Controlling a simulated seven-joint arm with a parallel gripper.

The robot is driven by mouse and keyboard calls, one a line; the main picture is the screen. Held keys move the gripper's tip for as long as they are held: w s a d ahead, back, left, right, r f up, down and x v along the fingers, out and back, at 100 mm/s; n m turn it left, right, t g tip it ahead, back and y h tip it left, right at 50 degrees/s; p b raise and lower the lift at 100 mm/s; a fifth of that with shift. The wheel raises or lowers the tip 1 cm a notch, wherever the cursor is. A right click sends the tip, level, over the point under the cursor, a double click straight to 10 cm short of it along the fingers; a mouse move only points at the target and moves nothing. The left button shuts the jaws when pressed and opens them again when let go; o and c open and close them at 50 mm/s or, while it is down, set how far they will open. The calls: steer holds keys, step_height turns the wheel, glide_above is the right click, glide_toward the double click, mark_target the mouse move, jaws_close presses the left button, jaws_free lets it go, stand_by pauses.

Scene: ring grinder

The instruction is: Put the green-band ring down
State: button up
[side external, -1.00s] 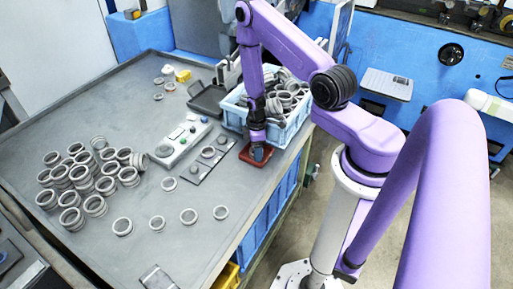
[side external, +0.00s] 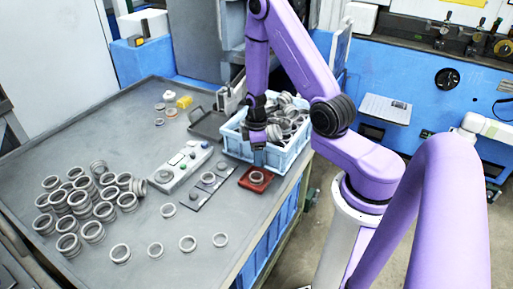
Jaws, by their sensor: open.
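A grey ring (side external: 256,178) lies in the small red tray (side external: 246,184) at the right edge of the table. The picture is too small to show a green band on it, so I cannot tell whether it is the green-band ring. My gripper (side external: 259,162) is open and empty just above this ring, pointing down, with a small gap between the fingertips and the ring. The gap between my fingers is hard to make out from this side.
A blue crate (side external: 276,157) full of rings stands right behind my gripper. Left of the red tray are a dark plate (side external: 190,205) with rings and a grey button box (side external: 170,182). Many stacked rings (side external: 85,205) fill the left. Several single rings lie along the front.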

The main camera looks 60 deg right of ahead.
steer(key=s+a+r+n, duration=0.3)
steer(key=a+r, duration=1.1)
steer(key=a, duration=0.1)
steer(key=s+a+r+n, duration=0.1)
steer(key=s+r, duration=0.3)
steer(key=s, duration=0.4)
steer(key=s+a+r+n, duration=0.1)
steer(key=s+a+r, duration=0.2)
steer(key=s, duration=0.6)
steer(key=shift+s+r, duration=0.2)
steer(key=shift+r, duration=0.7)
